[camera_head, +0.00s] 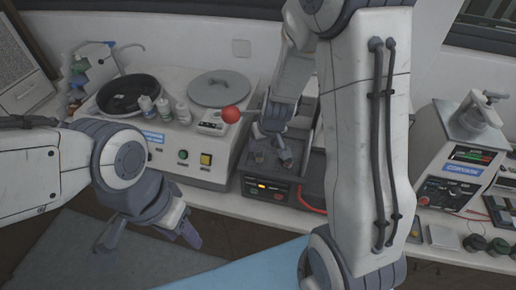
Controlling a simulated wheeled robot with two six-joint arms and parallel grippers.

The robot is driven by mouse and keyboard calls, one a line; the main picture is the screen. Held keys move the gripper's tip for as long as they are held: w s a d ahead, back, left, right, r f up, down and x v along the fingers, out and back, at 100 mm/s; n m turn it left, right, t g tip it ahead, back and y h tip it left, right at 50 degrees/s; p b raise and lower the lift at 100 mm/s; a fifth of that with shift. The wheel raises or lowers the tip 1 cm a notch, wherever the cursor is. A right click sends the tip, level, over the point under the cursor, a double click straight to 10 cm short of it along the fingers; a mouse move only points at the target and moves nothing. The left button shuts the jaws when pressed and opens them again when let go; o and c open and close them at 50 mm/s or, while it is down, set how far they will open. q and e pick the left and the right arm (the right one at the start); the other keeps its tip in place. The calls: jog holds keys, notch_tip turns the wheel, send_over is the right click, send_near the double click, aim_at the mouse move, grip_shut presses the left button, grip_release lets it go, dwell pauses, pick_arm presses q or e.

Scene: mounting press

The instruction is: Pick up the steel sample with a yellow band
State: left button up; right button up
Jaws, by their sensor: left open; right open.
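I cannot make out a steel sample with a yellow band in this view; my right arm covers much of the middle of the bench. My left gripper (150,238) is open and empty, low in front of the bench with its fingers pointing down. My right gripper (271,146) is open, with its fingers pointing down over the dark box-shaped unit (270,188). What lies between or just below its fingers is too small to tell.
A white machine (460,150) and dark round pieces (475,242) are at the right.

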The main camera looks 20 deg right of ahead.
aim_at(259, 155)
jog(key=b+x, duration=0.3)
jog(key=x, duration=0.2)
jog(key=shift+d+f, duration=0.1)
jog(key=shift+d, duration=0.05)
jog(key=b+x, duration=0.4)
jog(key=x, duration=0.1)
jog(key=shift+w+d+f, duration=0.1)
jog(key=shift+w+f, duration=0.05)
jog(key=shift+w, duration=0.2)
grip_shut()
